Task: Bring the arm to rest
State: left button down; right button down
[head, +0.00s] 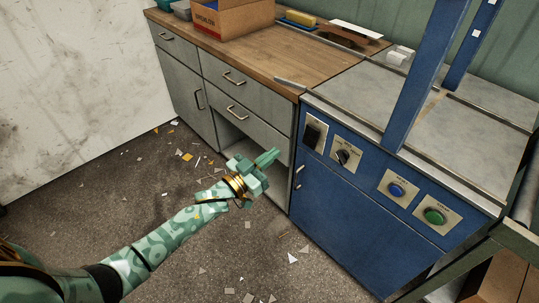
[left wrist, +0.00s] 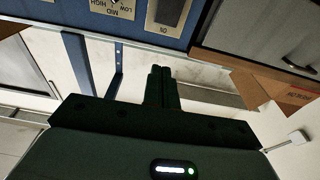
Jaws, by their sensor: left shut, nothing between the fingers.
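My left arm (head: 165,240), patterned in light and dark green, reaches in from the lower left of the head view. My left gripper (head: 268,157) is shut and empty, held in the air in front of the grey drawers and the open space below them. In the left wrist view the gripper's two fingers (left wrist: 161,88) lie together with nothing between them. They point toward the machine's blue panel. My right gripper is not in view.
A wooden worktop (head: 270,55) over grey drawers holds a cardboard box (head: 232,18). Scraps litter the floor, which is otherwise clear.

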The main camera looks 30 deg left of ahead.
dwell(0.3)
